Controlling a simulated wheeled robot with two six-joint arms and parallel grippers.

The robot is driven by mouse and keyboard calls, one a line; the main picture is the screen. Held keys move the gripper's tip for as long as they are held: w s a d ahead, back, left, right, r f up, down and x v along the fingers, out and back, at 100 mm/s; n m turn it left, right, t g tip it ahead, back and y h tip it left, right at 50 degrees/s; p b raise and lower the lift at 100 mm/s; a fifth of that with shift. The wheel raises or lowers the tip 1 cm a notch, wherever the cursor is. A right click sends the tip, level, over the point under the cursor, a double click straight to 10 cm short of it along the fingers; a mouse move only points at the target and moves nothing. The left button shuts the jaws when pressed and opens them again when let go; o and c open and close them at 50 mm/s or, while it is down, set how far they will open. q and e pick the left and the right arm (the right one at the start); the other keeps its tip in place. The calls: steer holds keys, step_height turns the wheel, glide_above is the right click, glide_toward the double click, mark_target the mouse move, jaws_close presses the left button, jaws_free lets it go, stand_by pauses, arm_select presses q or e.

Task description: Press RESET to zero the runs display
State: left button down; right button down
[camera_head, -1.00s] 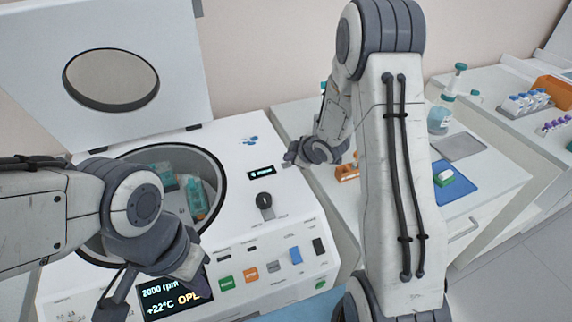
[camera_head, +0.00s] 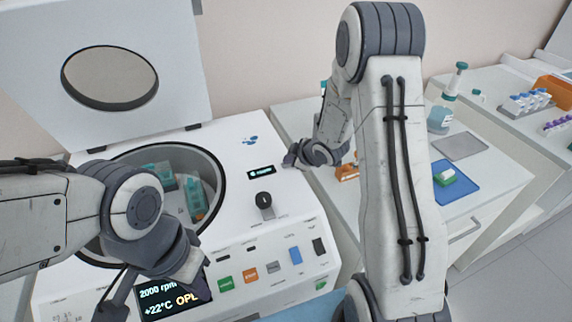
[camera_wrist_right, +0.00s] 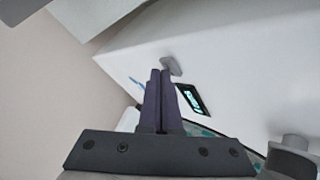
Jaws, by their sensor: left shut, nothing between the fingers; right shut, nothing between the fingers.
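The centrifuge (camera_head: 235,150) stands open at left. Its small dark runs display (camera_head: 262,171) has lit cyan characters too small to read; it also shows in the right wrist view (camera_wrist_right: 192,101). A grey round button (camera_wrist_right: 171,66) sits beside the display, its label not visible. My right gripper (camera_head: 288,162) is shut and empty at the top right of the display. In the wrist view its fingertips (camera_wrist_right: 160,73) overlap the button's left edge; I cannot tell whether they touch it. My left gripper (camera_head: 110,307) is shut and empty, low in front of the centrifuge.
A dark knob (camera_head: 264,199) stands below the display. The front panel has coloured buttons, including green (camera_head: 225,284) and orange (camera_head: 250,276), and a larger screen (camera_head: 172,295). The raised lid (camera_head: 120,110) is behind. A blue mat (camera_head: 458,187) lies on the right bench.

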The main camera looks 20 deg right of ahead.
mark_target(289, 167)
steer(key=shift+f, duration=0.25)
steer(key=shift+r, duration=0.1)
stand_by(0.3)
steer(key=shift+r+p, duration=0.6)
steer(key=shift+r, duration=0.2)
step_height(289, 167, up, 5)
steer(key=p, duration=0.4)
stand_by(0.6)
